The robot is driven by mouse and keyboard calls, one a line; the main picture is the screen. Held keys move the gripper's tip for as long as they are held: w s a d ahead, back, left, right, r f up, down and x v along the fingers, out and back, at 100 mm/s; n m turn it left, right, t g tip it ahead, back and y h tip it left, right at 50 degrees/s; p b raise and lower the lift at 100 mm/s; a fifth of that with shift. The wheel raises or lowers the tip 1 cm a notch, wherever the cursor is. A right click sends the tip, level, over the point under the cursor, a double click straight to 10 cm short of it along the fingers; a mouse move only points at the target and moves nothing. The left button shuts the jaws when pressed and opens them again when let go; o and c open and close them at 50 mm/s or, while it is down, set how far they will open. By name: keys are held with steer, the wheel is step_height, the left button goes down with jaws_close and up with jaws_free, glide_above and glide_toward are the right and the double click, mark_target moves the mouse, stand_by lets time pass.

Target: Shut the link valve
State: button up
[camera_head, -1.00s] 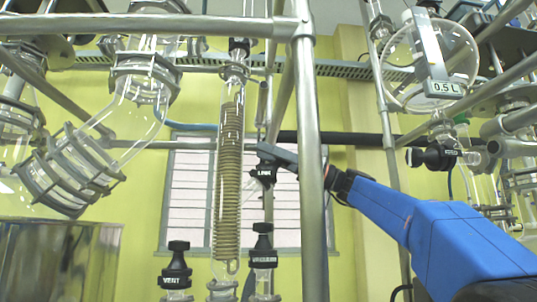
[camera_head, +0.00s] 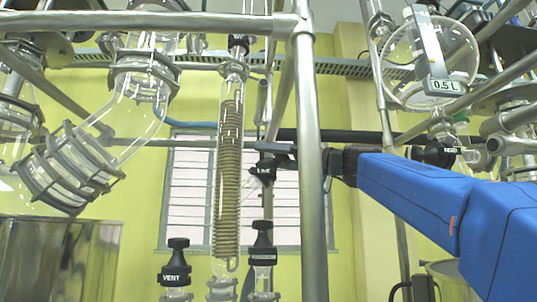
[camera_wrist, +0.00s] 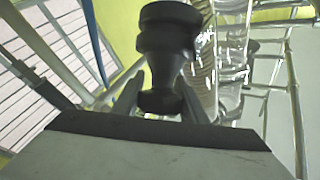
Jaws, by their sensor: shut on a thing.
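The link valve (camera_head: 263,172) is a black knob with a white label, in the middle of the head view, just right of the coiled glass condenser. My gripper (camera_head: 270,149) reaches it from the right, behind a vertical metal post. In the wrist view the black knob (camera_wrist: 168,50) stands between the two fingers of my gripper (camera_wrist: 160,100), which are shut on its narrower lower part. The post hides part of my gripper in the head view. The valve's inner position cannot be seen.
The vertical steel post (camera_head: 309,180) stands close in front of my gripper. The coiled condenser (camera_head: 228,170) is just left of the valve. A vent valve (camera_head: 177,262) and another black-capped valve (camera_head: 263,245) stand below. A round glass vessel (camera_head: 430,60) hangs at upper right.

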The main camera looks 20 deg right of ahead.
steer(key=shift+w+d+f+m+t+h, duration=0.15)
steer(key=shift+d+m+t+h, duration=0.05)
steer(key=shift+m+h, duration=1.1)
steer(key=shift+w+d+f+m+t+h, duration=0.15)
steer(key=shift+d+f+m+t+h, duration=0.05)
steer(key=shift+m+h, duration=1.15)
steer(key=shift+w+d+f+m+t+h, duration=0.15)
steer(key=shift+d+m+t+h, duration=0.05)
steer(key=shift+m+h, duration=1.1)
steer(key=shift+w+d+f+m+g+h, duration=0.15)
steer(key=shift+m+g+h, duration=0.1)
steer(key=shift+m+h, duration=0.4)
steer(key=shift+s+d+f+m+g+h, duration=0.15)
steer(key=shift+m+h, duration=0.25)
steer(key=shift+h, duration=0.45)
steer(key=shift+w+d+f+m+g+h, duration=0.15)
steer(key=shift+m+g+h, duration=0.15)
steer(key=shift+m+h, duration=0.35)
steer(key=shift+d+f+m+g+h, duration=0.15)
steer(key=shift+m+g+h, duration=0.25)
steer(key=shift+m+h, duration=0.1)
steer(key=shift+d+f+m+g+h, duration=0.1)
steer(key=shift+f+m+g+h, duration=0.05)
steer(key=shift+m+g+h, duration=0.3)
steer(key=o, duration=1.1)
steer(key=shift+c, duration=0.2)
steer(key=shift+s, duration=0.2)
